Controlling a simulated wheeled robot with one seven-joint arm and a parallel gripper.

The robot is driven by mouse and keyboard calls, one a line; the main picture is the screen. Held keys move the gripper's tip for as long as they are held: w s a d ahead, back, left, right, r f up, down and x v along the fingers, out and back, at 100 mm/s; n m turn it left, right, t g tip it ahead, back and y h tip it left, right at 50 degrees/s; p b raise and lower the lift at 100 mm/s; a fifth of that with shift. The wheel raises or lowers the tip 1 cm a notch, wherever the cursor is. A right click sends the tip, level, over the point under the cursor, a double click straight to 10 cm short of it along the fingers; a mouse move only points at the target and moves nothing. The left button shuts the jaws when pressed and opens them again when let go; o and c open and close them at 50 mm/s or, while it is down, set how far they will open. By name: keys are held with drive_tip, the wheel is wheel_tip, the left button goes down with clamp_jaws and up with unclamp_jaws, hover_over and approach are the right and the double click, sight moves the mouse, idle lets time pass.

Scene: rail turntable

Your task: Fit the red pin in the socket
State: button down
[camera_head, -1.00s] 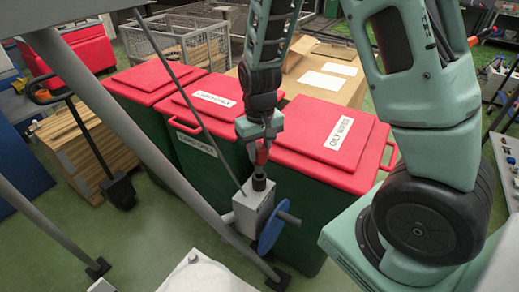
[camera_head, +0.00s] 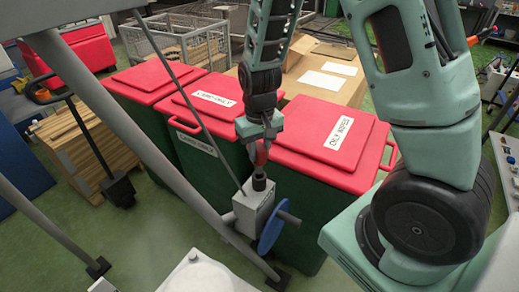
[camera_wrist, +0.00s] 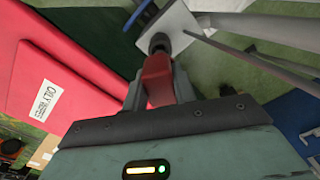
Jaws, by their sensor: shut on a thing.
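The red pin (camera_head: 262,152) is held in my gripper (camera_head: 260,146), upright above a grey box (camera_head: 252,209) with a blue disc (camera_head: 271,231) on its side. In the wrist view the red pin (camera_wrist: 157,80) sits between the two fingers of my gripper (camera_wrist: 158,88), which are shut on it. A dark round socket collar (camera_head: 259,182) stands on top of the box; it also shows in the wrist view (camera_wrist: 159,42). The pin's lower end meets the collar. How deep it goes is hidden.
Red-lidded green bins (camera_head: 325,150) stand close behind the box. A grey slanted leg (camera_head: 150,140) and a thin rod (camera_head: 195,110) pass just left of my gripper. Green floor is open at left.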

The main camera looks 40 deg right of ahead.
sight(260, 173)
drive_tip(key=shift+f+b, duration=2.15)
drive_tip(key=shift+f, duration=0.65)
drive_tip(key=c, duration=1.1)
unclamp_jaws()
drive_tip(key=shift+o, duration=0.2)
wheel_tip(260, 173, up, 18)
drive_tip(key=b, duration=0.1)
drive_tip(key=shift+f+b, duration=0.25)
drive_tip(key=shift+b, duration=0.1)
